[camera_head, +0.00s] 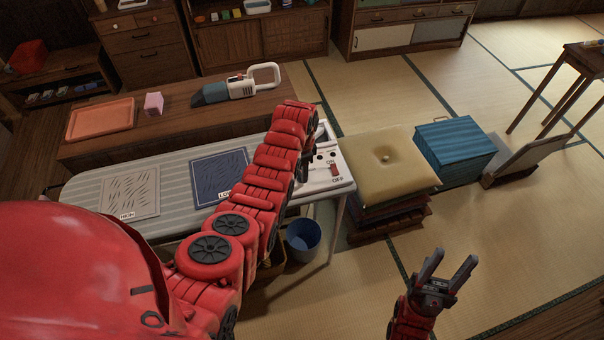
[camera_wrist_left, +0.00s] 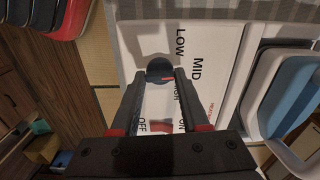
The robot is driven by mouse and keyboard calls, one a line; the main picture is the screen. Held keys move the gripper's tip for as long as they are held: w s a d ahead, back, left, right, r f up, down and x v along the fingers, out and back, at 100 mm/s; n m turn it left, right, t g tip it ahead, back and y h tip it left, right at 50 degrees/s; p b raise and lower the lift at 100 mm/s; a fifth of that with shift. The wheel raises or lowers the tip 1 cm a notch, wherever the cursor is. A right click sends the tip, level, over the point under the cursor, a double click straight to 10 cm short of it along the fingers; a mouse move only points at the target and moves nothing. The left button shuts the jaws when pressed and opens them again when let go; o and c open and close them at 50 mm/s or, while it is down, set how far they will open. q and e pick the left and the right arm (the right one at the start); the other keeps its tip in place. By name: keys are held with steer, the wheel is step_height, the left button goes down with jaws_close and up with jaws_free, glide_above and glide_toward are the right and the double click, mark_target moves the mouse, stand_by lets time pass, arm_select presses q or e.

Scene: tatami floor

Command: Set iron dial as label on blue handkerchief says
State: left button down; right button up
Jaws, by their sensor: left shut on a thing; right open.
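The blue handkerchief (camera_head: 215,170) lies flat on the grey striped ironing board, left of my left arm. Its white label (camera_head: 226,193) starts with "LO"; my arm is close to its right side. The dark round dial (camera_wrist_left: 159,66) sits on a white panel printed LOW, MID and HIGH. Its red mark points right, roughly toward HIGH, which a finger partly covers. My left gripper (camera_wrist_left: 160,77) is shut on the dial; my arm mostly hides this spot in the head view. My right gripper (camera_head: 450,261) is open and empty above the tatami, lower right.
A beige handkerchief (camera_head: 130,192) labelled HIGH lies on the board's left. A red ON/OFF switch (camera_head: 334,169) is on the panel. A blue-and-white object (camera_wrist_left: 290,85) stands beside the panel. Cushions (camera_head: 385,168) and a blue bin (camera_head: 303,236) are nearby.

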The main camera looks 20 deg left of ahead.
arm_select(q)
steer(key=n+b, duration=0.1)
steer(key=n, duration=0.1)
steer(key=n+b, duration=0.4)
steer(key=shift+f, duration=0.25)
steer(key=n+b, duration=0.2)
steer(key=shift+n, duration=0.4)
steer(key=shift+r+n+b, duration=0.2)
steer(key=shift+n+b, duration=0.6)
steer(key=shift+n, duration=0.3)
steer(key=shift+c, duration=2)
jaws_free()
